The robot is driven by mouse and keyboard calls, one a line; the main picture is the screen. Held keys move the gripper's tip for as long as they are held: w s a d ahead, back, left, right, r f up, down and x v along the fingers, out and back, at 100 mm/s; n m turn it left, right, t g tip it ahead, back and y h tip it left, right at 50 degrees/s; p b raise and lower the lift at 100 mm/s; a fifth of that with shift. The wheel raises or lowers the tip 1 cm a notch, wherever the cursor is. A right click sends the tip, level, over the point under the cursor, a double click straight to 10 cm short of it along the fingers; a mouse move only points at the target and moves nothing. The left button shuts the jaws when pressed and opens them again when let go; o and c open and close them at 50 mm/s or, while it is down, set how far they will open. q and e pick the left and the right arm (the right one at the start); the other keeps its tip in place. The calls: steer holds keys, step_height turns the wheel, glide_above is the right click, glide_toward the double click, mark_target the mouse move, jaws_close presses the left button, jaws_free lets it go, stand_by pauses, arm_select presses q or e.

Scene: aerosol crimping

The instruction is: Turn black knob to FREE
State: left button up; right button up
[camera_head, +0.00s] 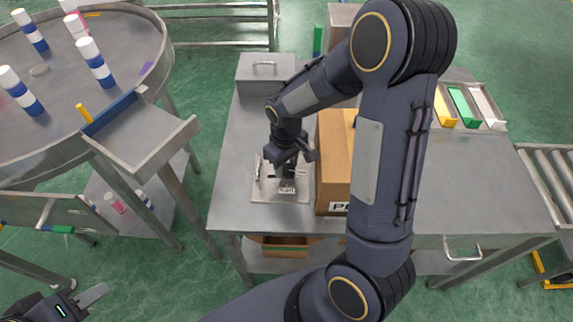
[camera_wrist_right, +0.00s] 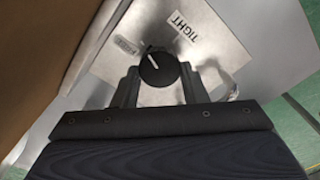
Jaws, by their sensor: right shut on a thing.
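The black knob (camera_wrist_right: 160,70) sits on a metal plate (camera_wrist_right: 205,60). The small label's word is hard to read. My right gripper (camera_wrist_right: 159,83) is shut on the knob, one finger on each side. In the head view my right gripper (camera_head: 288,168) is over the plate (camera_head: 265,190) and hides the knob. My left gripper (camera_head: 88,297) is at the bottom left, away from the table, only partly in frame.
A cardboard box (camera_head: 333,150) stands close to the right of the plate. A grey metal box with a handle (camera_head: 265,72) is at the back of the table (camera_head: 240,140). A round table (camera_head: 60,120) with several striped cans is at the left.

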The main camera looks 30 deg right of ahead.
mark_target(286, 169)
steer(key=shift+n, duration=1.8)
steer(key=o, duration=1)
step_height(286, 169, up, 8)
steer(key=shift+f, duration=0.1)
steer(key=s+a+r+m+t+y, duration=0.1)
steer(key=s+r+m+t, duration=0.1)
steer(key=s, duration=0.4)
steer(key=s+a+r+m+t+y, duration=0.1)
steer(key=s+a+r+m, duration=0.1)
steer(key=s, duration=0.3)
steer(key=s+a+r+m+t+y, duration=0.1)
steer(key=s+r+m+t, duration=0.1)
steer(key=s+r+m, duration=0.2)
steer(key=shift+s+a+r+t+y, duration=0.15)
steer(key=shift+s+y, duration=0.05)
steer(key=shift+s, duration=0.5)
steer(key=shift+s+a+r+t+y, duration=0.1)
steer(key=shift+s+r+t+y, duration=0.1)
steer(key=shift+s, duration=0.45)
